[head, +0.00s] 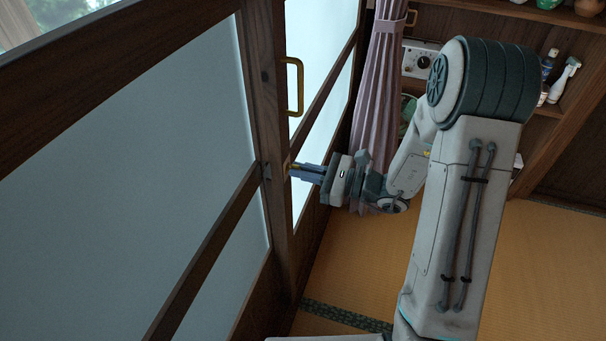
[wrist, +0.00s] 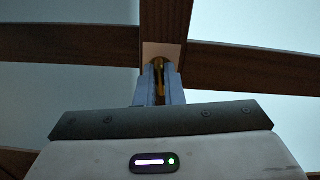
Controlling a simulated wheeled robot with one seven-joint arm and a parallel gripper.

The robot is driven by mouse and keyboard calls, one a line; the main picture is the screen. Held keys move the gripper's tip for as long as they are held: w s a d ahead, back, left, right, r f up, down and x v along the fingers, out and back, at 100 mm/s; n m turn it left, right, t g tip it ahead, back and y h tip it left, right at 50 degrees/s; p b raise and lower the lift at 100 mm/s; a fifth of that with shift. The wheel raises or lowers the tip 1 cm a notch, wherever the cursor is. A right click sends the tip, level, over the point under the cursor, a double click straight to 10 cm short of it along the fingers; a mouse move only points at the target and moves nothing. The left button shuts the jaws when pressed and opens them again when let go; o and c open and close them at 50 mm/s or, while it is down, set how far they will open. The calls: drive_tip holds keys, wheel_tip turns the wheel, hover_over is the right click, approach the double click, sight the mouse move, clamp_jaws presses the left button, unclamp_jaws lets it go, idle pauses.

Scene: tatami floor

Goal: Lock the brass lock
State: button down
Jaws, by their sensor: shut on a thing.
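The brass lock (wrist: 159,70) is a small golden piece on the wooden frame where the door rails meet, seen in the wrist view between my fingers. In the head view only a small bit of brass (head: 290,168) shows at my fingertips. My gripper (head: 297,170) reaches left to the door frame and is shut on the brass lock; it also shows in the wrist view (wrist: 159,82). The fingers hide most of the lock, so its turn position cannot be told. A pale plate (wrist: 162,52) surrounds the lock on the wood.
Sliding doors with frosted panes (head: 120,150) and dark wooden rails fill the left. A brass handle (head: 295,87) sits above my gripper on the door. A pink curtain (head: 381,80) hangs close behind my wrist. Shelves (head: 540,105) with bottles stand at the right. The tatami floor (head: 480,260) is clear.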

drive_tip(key=n+b, duration=0.4)
drive_tip(key=b, duration=0.2)
drive_tip(key=n+b, duration=0.5)
drive_tip(key=b, duration=0.1)
drive_tip(key=f+n+b, duration=0.1)
drive_tip(key=n+b, duration=0.3)
drive_tip(key=b, duration=0.2)
drive_tip(key=shift+s+n, duration=0.15)
drive_tip(key=shift+n, duration=0.15)
drive_tip(key=n+b, duration=0.2)
drive_tip(key=b, duration=0.1)
drive_tip(key=shift+r+b, duration=0.1)
drive_tip(key=shift+b, duration=0.25)
drive_tip(key=shift+r+n, duration=0.2)
drive_tip(key=shift+n, duration=0.2)
drive_tip(key=c, duration=1.5)
unclamp_jaws()
drive_tip(key=shift+c, duration=0.2)
